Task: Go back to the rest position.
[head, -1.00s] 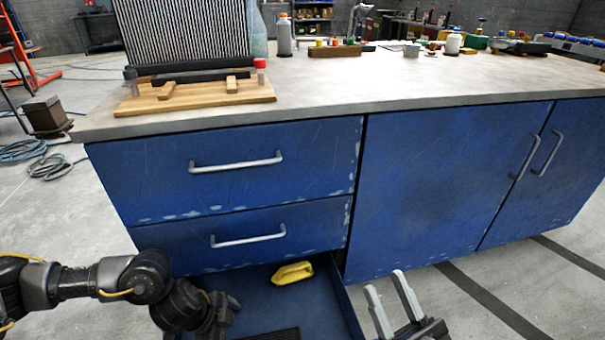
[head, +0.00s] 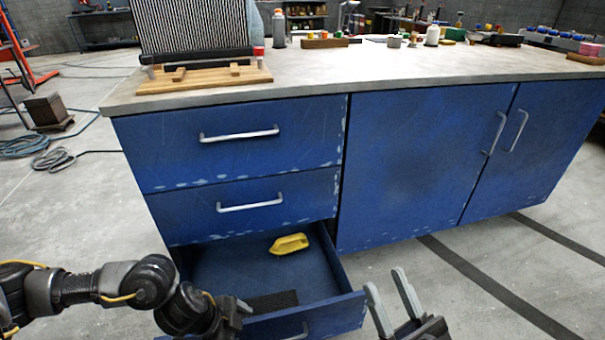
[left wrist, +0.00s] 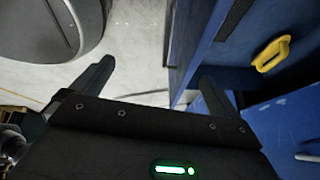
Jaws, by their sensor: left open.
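My right gripper (head: 392,303) is at the bottom of the head view, right of the open drawer, with its two fingers apart and nothing between them. My left gripper (head: 240,308) is at the lower left in front of the open drawer, mostly hidden behind its own wrist. In the left wrist view its fingers (left wrist: 152,85) are spread wide and empty. The bottom drawer (head: 335,312) of the blue bench stands pulled out. A yellow object with a handle (head: 289,244) lies inside it at the back, and it also shows in the left wrist view (left wrist: 270,54), apart from the fingers.
The blue bench (head: 420,150) fills the middle, with its upper drawers and doors shut. A wooden stand (head: 205,77) and several small items are on its top. A dark ribbed mat (head: 272,301) lies in the drawer.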

